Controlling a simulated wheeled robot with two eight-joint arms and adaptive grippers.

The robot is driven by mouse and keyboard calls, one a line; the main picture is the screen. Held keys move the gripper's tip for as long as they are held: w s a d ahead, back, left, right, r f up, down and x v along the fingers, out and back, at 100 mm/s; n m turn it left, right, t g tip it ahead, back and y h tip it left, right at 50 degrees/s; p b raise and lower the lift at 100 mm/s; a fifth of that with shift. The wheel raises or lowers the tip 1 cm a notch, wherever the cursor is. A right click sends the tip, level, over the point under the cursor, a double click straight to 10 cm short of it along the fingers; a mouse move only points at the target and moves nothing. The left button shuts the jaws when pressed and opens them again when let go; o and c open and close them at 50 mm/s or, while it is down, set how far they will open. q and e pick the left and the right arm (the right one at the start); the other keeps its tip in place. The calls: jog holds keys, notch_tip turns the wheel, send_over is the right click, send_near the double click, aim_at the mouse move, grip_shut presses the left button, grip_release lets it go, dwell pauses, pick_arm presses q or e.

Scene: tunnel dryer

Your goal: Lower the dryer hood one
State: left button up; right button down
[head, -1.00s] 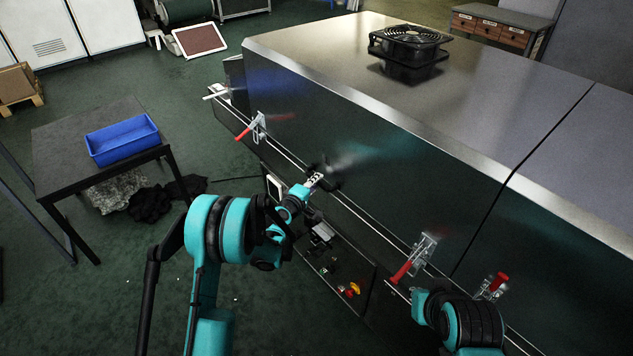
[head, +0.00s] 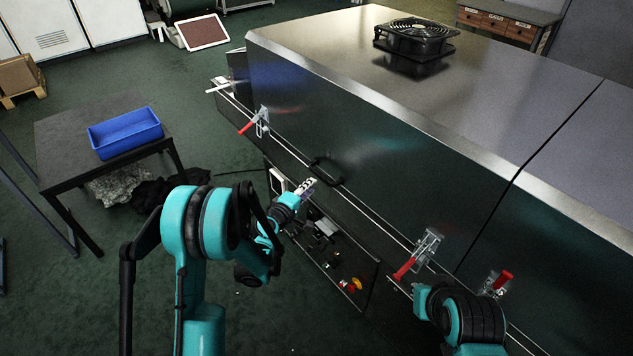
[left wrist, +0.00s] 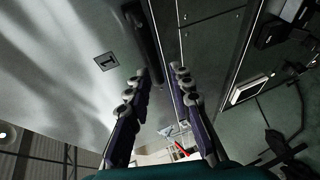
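Dryer hood one (head: 400,150) is the long dark metal cover. Its lower edge lies along the rail, and I see no clear gap there. Its black handle (head: 325,168) is on the front face near the lower edge. My left gripper (head: 308,185) is just below and left of the handle, apart from it. In the left wrist view its two fingers (left wrist: 160,73) are spread with nothing between them, and the handle (left wrist: 143,32) lies beyond the left fingertip. My right arm shows at the lower right, but its gripper is not visible.
Red-handled clamps sit along the rail: one at left (head: 262,122), one at right (head: 428,246), another farther right (head: 497,284). A control panel (head: 335,262) hangs below. A black fan (head: 415,38) stands on the hood. A table with a blue bin (head: 125,133) stands left.

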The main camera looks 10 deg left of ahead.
pick_arm(q)
jog(key=v, duration=0.4)
jog(key=shift+s+r, duration=0.1)
jog(key=shift+s, duration=0.15)
jog(key=s+r+m+g+y, duration=0.2)
jog(key=s+r+m+g, duration=0.2)
jog(key=s+r+m, duration=0.7)
jog(key=s+a+f+g+y, duration=0.1)
jog(key=s+a+y, duration=0.1)
jog(key=s, duration=0.8)
jog(key=s+a+f+m+g+y, duration=0.1)
jog(key=s+a, duration=0.3)
jog(key=s, duration=0.7)
jog(key=shift+s+m+g+y, duration=0.3)
jog(key=shift+s+g+y, duration=0.1)
jog(key=shift+g, duration=0.2)
jog(key=shift+f, duration=0.1)
